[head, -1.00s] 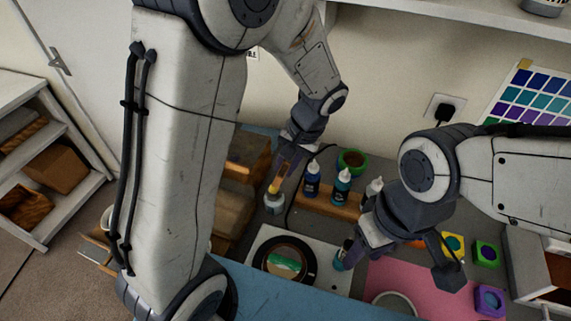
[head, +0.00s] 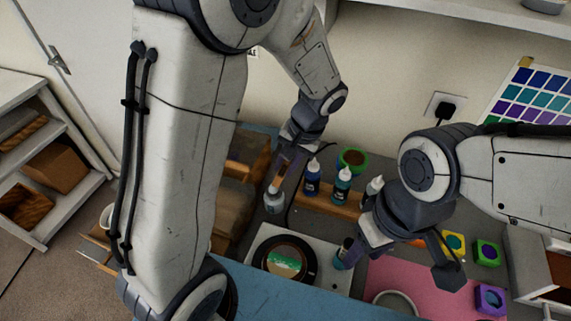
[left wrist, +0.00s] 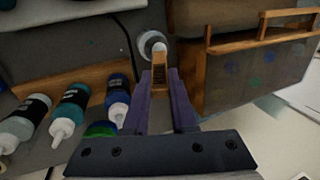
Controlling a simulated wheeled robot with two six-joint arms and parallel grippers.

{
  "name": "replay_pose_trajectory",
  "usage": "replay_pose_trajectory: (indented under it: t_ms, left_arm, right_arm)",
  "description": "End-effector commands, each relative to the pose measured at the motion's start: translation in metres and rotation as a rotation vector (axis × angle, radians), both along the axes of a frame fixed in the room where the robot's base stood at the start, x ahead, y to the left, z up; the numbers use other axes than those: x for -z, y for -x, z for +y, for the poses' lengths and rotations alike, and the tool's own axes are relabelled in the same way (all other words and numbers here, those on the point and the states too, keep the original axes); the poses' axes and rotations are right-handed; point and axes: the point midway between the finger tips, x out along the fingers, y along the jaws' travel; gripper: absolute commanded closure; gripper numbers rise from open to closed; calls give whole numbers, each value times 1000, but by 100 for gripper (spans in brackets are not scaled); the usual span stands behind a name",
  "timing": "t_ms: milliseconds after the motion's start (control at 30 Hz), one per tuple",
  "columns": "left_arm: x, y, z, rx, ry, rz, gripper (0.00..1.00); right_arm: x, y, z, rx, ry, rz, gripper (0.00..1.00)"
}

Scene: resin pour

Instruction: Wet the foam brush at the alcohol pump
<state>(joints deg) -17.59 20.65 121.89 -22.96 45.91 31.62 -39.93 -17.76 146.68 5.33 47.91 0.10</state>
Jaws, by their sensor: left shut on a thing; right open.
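My left gripper (head: 280,172) is shut on the foam brush, pointing down at the back of the bench. The brush (head: 272,189) shows as a small tan end just above the alcohol pump (head: 274,204), a small pale bottle. In the left wrist view, the brush (left wrist: 160,62) sticks out between the purple fingers (left wrist: 167,100), and its far end overlaps the white round pump top (left wrist: 151,42). I cannot tell whether they touch.
Dropper bottles (head: 312,180) stand in a wooden rack (head: 327,206) right of the pump, with a green pot (head: 352,162) behind. A wooden box (head: 245,165) is left of the pump. A dark-rimmed round piece (head: 311,262) lies in front. The pink mat (head: 420,284) is at right.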

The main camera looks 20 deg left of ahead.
Motion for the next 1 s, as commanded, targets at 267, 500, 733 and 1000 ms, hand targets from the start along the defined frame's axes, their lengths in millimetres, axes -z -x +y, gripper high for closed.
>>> replay_pose_trajectory:
  t_ms: [267,500,733,1000]
  left_arm:
    - [-22,0,0,-1,1,0,100]
    - [-41,0,0,-1,1,-1,100]
    - [-59,0,0,0,0,0,100]
    - [-70,0,0,0,0,0,100]
  right_arm:
    - [-19,0,0,0,0,0,52]
    - [-35,0,0,0,0,0,52]
    - [-51,0,0,0,0,0,52]
    - [-60,0,0,0,0,0,52]
